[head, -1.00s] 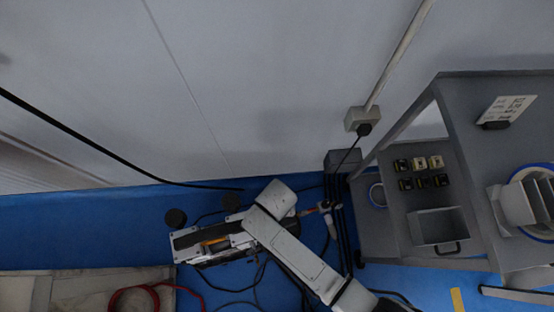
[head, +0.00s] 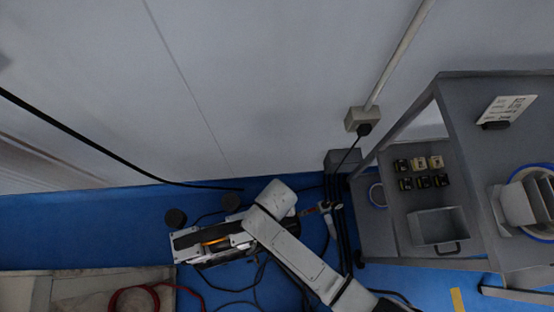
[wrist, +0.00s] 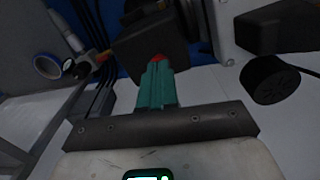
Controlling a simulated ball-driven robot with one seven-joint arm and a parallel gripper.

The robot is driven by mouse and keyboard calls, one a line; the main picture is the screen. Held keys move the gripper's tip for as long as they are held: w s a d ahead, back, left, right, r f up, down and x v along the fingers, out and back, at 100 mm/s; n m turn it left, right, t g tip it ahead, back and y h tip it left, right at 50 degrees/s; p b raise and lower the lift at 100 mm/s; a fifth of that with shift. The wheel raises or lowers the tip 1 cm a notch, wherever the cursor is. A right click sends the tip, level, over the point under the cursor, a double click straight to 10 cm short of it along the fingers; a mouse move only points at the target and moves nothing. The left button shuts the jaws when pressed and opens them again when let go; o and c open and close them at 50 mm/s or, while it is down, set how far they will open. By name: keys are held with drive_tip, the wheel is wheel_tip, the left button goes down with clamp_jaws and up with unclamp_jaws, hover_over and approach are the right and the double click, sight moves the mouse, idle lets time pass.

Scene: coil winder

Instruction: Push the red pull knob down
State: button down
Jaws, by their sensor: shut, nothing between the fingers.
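In the wrist view, my gripper (wrist: 158,68) has its two teal fingers pressed together with nothing between them. A small red piece, which looks like the red pull knob (wrist: 155,58), shows just past the fingertips, against a dark block (wrist: 150,42). The fingers hide most of it, and I cannot tell whether they touch it or how far down it is. In the head view my own arm covers this area, so neither the knob nor my gripper can be made out there.
A black round part (wrist: 270,79) lies right of my fingers. In the head view, a grey shelf cart (head: 478,115) with an open bin (head: 437,224) stands at the right. Dark cables run down to the blue floor (head: 100,220). A bench with a red hose (head: 120,298) is at lower left.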

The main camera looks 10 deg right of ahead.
drive_tip(key=shift+f, duration=0.15)
idle(0.6)
wheel_tip(320, 180, up, 6)
drive_tip(key=p, duration=0.6)
drive_tip(key=shift+d, duration=0.1)
drive_tip(key=s+d+r, duration=0.4)
drive_tip(key=d+r, duration=0.6)
drive_tip(key=d, duration=0.2)
drive_tip(key=s+d+r+t, duration=0.1)
drive_tip(key=s+d+r, duration=0.3)
drive_tip(key=d+r, duration=0.6)
drive_tip(key=d, duration=0.3)
drive_tip(key=shift+s+r, duration=0.15)
drive_tip(key=shift+s, duration=0.15)
